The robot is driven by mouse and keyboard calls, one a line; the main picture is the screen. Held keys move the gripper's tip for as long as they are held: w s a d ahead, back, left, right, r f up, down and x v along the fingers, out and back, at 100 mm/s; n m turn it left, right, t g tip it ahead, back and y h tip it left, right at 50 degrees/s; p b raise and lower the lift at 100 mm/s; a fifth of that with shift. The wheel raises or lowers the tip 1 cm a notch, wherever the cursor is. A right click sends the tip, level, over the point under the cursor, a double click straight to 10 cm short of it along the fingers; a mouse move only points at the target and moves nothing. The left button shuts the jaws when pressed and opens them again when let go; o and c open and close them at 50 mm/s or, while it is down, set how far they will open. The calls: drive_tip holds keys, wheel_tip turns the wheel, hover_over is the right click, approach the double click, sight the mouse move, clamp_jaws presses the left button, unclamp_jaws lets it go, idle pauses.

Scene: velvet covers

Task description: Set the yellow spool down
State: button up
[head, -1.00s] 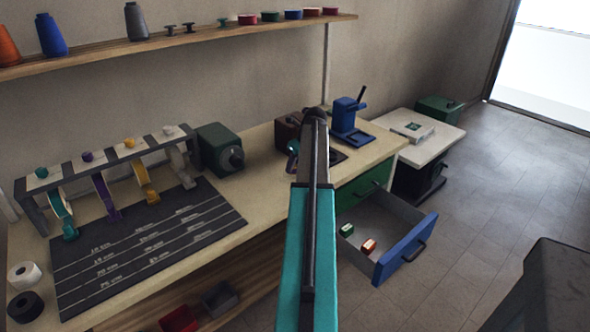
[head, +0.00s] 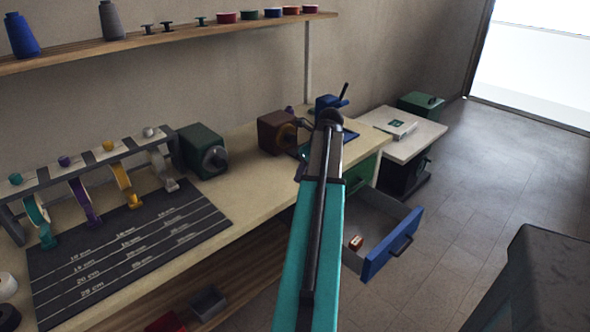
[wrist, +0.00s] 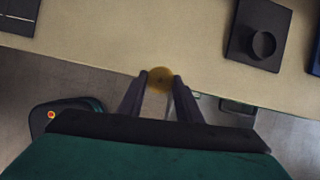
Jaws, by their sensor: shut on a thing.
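The yellow spool (wrist: 160,78) is between the fingertips of my gripper (wrist: 160,86) in the wrist view. The gripper is shut on it. In that view they overlap the front edge of the beige worktop (wrist: 95,38), with grey floor below the edge in the picture. The spool looks blurred, and I cannot tell its height above the worktop. In the head view my arm hides the spool, and the fingertips cannot be made out.
A tape rack (head: 130,152) and dark measuring mat (head: 60,268) occupy the worktop's left. A green machine (head: 200,150) and brown box (head: 277,132) stand farther right. An open drawer (head: 375,262) juts out at the front. Worktop between the mat and brown box is clear.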

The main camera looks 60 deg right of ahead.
drive_tip(key=shift+s+a+r, duration=0.1)
drive_tip(key=shift+s+a, duration=0.1)
drive_tip(key=shift+s, duration=0.35)
drive_tip(key=shift+s+a+r, duration=0.1)
drive_tip(key=shift+s+a, duration=0.1)
drive_tip(key=shift+s, duration=0.35)
